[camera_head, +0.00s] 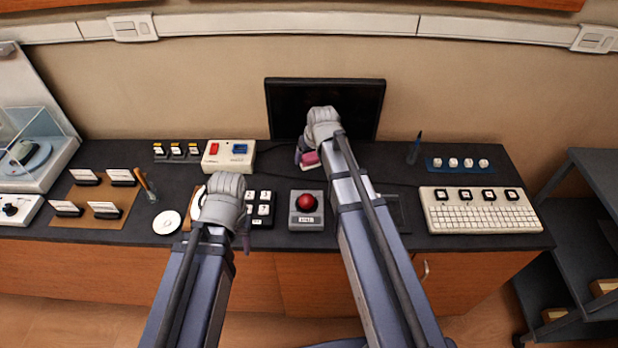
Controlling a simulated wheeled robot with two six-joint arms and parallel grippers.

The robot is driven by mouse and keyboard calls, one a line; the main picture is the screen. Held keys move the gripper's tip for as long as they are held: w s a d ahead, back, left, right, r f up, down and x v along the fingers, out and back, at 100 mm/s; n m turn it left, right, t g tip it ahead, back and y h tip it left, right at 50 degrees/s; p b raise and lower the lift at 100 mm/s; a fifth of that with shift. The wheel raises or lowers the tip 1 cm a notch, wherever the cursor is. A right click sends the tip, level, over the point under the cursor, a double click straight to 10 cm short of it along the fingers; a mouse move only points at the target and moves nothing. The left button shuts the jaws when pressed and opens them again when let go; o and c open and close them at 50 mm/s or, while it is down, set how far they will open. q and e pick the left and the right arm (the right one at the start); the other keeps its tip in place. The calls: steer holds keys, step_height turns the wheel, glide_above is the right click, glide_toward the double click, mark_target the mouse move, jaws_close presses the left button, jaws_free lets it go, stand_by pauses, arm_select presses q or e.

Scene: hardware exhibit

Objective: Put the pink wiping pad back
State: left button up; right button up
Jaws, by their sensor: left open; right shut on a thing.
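The pink wiping pad (311,158) is at the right gripper, just in front of the dark monitor. My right gripper (308,152) is shut on the pad, and its fingers are mostly hidden behind the wrist. I cannot tell whether the pad touches the counter or the monitor. My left gripper (240,232) is open over the front of the counter, beside a black block with white keys (261,207). It appears empty, and its fingertips are partly hidden by its own body.
The monitor (283,102) stands against the wall. A red button box (307,221) sits between my arms. A white keyboard unit (480,212) and a blue tray of white knobs (440,164) are at right. A switch box (229,157), white disc (166,222) and card holders (104,210) are at left.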

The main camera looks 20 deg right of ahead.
mark_target(316, 157)
steer(key=shift+f+b, duration=3.1)
steer(key=shift+f, duration=0.6)
steer(key=shift+f, duration=0.1)
steer(key=o, duration=1.1)
steer(key=p+v, duration=1.1)
steer(key=v, duration=0.1)
steer(key=shift+r, duration=0.25)
steer(key=s+a+g, duration=0.1)
steer(key=s+a, duration=0.3)
steer(key=s, duration=0.2)
steer(key=s+a+f+n+g+h, duration=0.1)
steer(key=s+a+g, duration=0.1)
steer(key=s+a, duration=0.3)
steer(key=s+a+n+g+h, duration=0.1)
steer(key=s+a+g, duration=0.1)
steer(key=s+a, duration=0.3)
steer(key=shift+s+f, duration=0.2)
steer(key=shift+s, duration=0.7)
steer(key=shift+s+f, duration=0.15)
steer(key=shift+s, duration=0.7)
